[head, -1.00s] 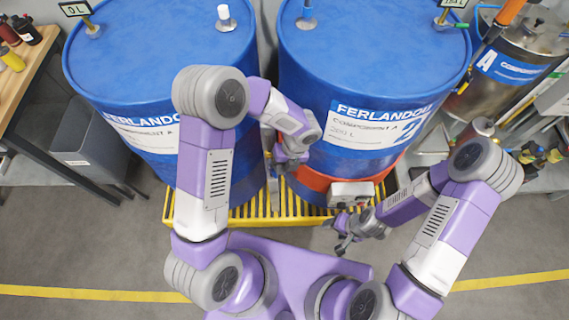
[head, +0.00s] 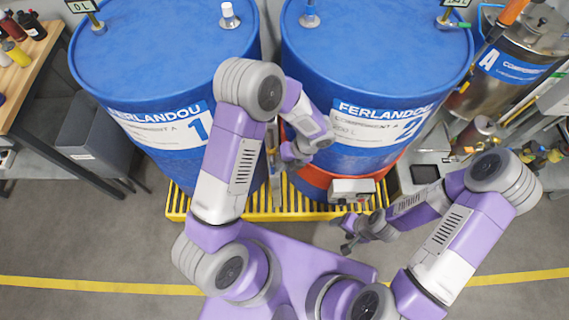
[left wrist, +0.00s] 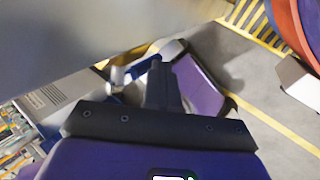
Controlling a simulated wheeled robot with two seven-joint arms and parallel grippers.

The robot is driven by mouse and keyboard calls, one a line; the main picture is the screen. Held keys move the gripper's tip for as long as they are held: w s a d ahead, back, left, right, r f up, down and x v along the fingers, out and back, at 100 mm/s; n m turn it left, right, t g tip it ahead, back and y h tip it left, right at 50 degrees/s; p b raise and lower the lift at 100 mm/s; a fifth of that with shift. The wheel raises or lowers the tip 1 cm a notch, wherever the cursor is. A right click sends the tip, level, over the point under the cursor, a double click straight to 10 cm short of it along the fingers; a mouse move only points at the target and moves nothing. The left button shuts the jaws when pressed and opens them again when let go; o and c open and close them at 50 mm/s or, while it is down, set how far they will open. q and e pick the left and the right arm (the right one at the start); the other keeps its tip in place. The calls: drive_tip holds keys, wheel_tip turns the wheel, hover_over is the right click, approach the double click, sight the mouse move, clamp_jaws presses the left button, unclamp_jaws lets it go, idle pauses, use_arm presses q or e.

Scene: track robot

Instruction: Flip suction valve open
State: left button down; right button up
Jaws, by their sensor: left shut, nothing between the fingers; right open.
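I cannot make out the suction valve for certain in either view. A grey upright metal part (head: 274,165) stands in the gap between the two blue drums, drum 1 (head: 165,50) and drum 2 (head: 375,50). My left gripper (head: 287,157) is in front of that gap, to the right of the metal part and near the lower front of drum 2. Its fingers are small and partly hidden in the head view. In the left wrist view it shows as a dark shape (left wrist: 165,85), shut and empty. My right gripper (head: 350,240) is open and empty, low in front of drum 2.
A yellow grating (head: 235,213) lies under the drums. A grey box (head: 352,190) sits on the orange band of drum 2. A steel tank (head: 515,65) stands at right, a workbench (head: 30,75) at left. A blurred grey surface (left wrist: 100,35) fills the wrist view's upper left.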

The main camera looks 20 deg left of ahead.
use_arm(q)
drive_tip(key=shift+s+a, duration=0.15)
drive_tip(key=shift+a, duration=0.3)
drive_tip(key=p+v, duration=0.9)
drive_tip(key=v, duration=0.2)
drive_tip(key=shift+d+r, duration=0.15)
drive_tip(key=shift+d, duration=0.05)
